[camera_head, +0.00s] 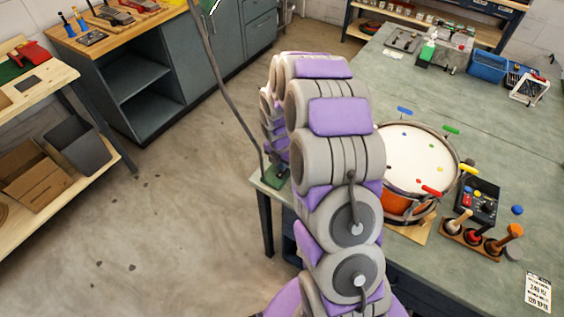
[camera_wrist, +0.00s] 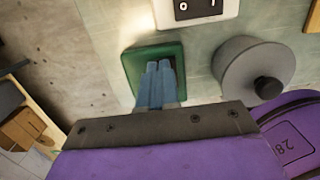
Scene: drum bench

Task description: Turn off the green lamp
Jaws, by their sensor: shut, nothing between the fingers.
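The green lamp shows in the head view as a green base (camera_head: 276,177) at the bench's left corner, with a long thin dark stem (camera_head: 228,103) and part of a green shade (camera_head: 208,5) at the top edge. In the wrist view a green base (camera_wrist: 135,62) lies under my gripper (camera_wrist: 160,66). Its two blue fingers are together and empty, with tips over the base; I cannot tell whether they touch it. A black switch marked 0 and 1 on a white plate (camera_wrist: 228,14) is just beyond. In the head view my arm hides the gripper.
On the bench (camera_head: 400,80) stand an orange drum (camera_head: 415,155), a black control box (camera_head: 478,200) and a wooden rack of handled tools (camera_head: 475,240). A blue bin (camera_head: 488,67) stands farther back. The floor (camera_head: 180,220) left of the bench is clear.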

